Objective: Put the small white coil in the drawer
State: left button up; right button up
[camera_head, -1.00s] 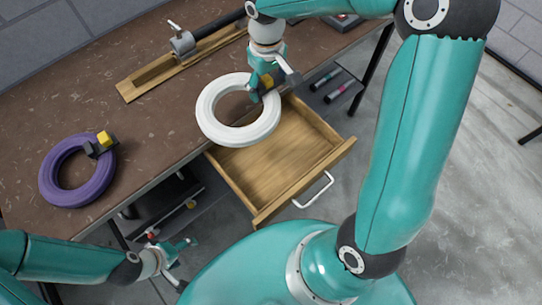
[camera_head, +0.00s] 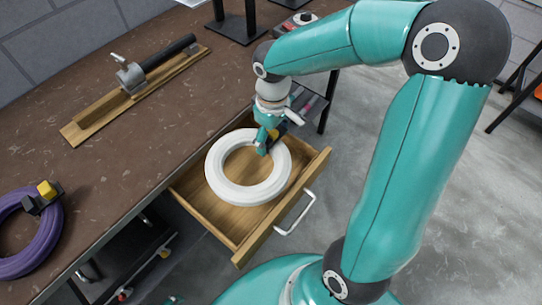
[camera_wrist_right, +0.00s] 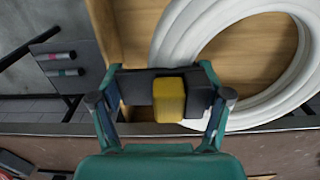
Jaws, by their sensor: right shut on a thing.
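The white coil (camera_head: 222,183) is a thick ring, seen within the outline of the open wooden drawer (camera_head: 286,206). Whether it rests on the drawer floor I cannot tell. My right gripper (camera_head: 266,147) is shut on the coil's black-and-yellow tag at its upper right edge. In the right wrist view, the fingers grip the black piece with the yellow block (camera_wrist_right: 169,99), and the coil (camera_wrist_right: 185,32) lies beyond it over the drawer's wooden floor (camera_wrist_right: 135,30). Only a teal sliver of my left gripper (camera_head: 172,300) shows at the bottom edge; its jaws are hidden.
A purple coil (camera_head: 45,240) with a similar tag lies on the brown workbench (camera_head: 130,185) at left. A wooden rail with a metal tool (camera_head: 130,77) sits farther back. The drawer's metal handle (camera_head: 297,215) sticks out in front. Markers (camera_wrist_right: 62,72) lie on a shelf beside it.

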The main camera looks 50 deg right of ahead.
jog(key=shift+f+b, duration=0.55)
jog(key=shift+f, duration=3.15)
jog(key=shift+f, duration=0.1)
jog(key=o, duration=1.4)
jog(key=shift+o, duration=0.2)
notch_tip(320, 180, up, 12)
jog(key=shift+r+p, duration=0.15)
jog(key=shift+p, duration=0.9)
